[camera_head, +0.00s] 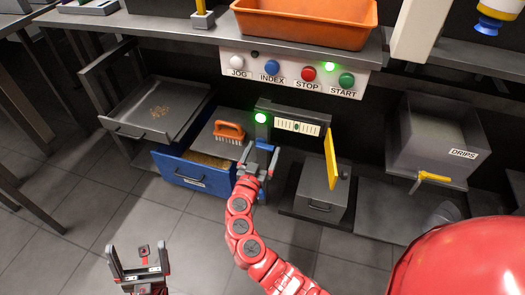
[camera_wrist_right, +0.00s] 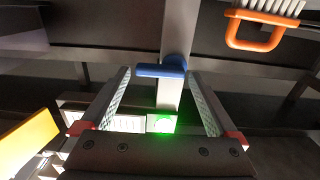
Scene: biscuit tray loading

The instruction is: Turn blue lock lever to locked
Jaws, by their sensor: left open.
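The blue lock lever (camera_head: 265,146) is on the grey post below the green lamp in the head view. In the right wrist view the blue lever (camera_wrist_right: 161,70) lies crosswise on the post, between the tips of my right gripper's fingers. My right gripper (camera_head: 259,160) is open in front of the lever, with a finger on each side; I cannot tell whether they touch it. The wrist view shows these spread fingers (camera_wrist_right: 160,80). My left gripper (camera_head: 138,259) is open and empty, low at the lower left, away from the lever.
A green lamp (camera_head: 260,117) glows on the post beside a scale panel (camera_head: 297,126). A yellow flap (camera_head: 331,158) stands right of it. A blue drawer (camera_head: 190,174) and an orange brush (camera_head: 229,130) are left. A button panel (camera_head: 290,73) hangs above. Floor is clear at lower left.

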